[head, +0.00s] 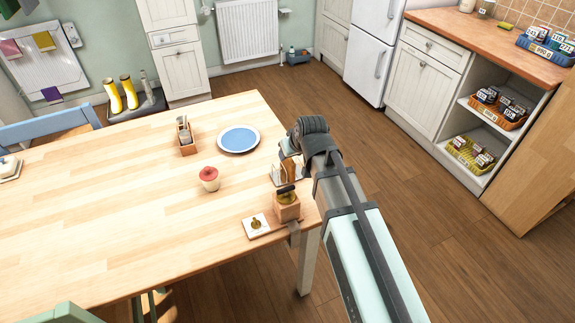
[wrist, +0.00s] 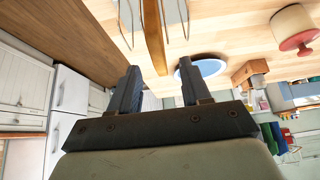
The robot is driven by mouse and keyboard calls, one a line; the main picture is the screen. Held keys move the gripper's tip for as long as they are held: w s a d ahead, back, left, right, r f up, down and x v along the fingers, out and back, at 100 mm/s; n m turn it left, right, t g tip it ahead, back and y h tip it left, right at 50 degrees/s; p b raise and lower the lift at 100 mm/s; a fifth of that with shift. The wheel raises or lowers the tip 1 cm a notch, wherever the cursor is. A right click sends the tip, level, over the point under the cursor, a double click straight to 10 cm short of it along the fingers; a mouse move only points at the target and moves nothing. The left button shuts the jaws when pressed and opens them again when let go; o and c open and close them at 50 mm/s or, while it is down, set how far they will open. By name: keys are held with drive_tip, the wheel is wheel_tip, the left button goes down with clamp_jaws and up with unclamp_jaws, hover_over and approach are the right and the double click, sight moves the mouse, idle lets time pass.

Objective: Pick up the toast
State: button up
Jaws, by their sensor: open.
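The toast (wrist: 153,38) shows in the wrist view as a brown slice seen nearly edge-on, standing between the thin wires of a rack (wrist: 178,14). My gripper (wrist: 158,66) is open and empty. Its two dark fingers point toward the slice, which lies beyond the gap between them; they appear apart from it. In the head view the rack (head: 275,179) stands near the table's right edge, and my wrist and gripper hide much of it and the toast.
A blue plate (head: 238,140) lies behind the rack. A red-topped pot (head: 209,178), a wooden caddy (head: 186,138), a wooden box (head: 287,207) and a small board (head: 257,226) stand nearby. The left of the table (head: 110,210) is mostly clear.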

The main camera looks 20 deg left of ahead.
sight(288, 165)
drive_tip(key=shift+x, duration=2.65)
drive_tip(key=shift+w, duration=0.1)
drive_tip(key=shift+c, duration=0.3)
drive_tip(key=c, duration=0.6)
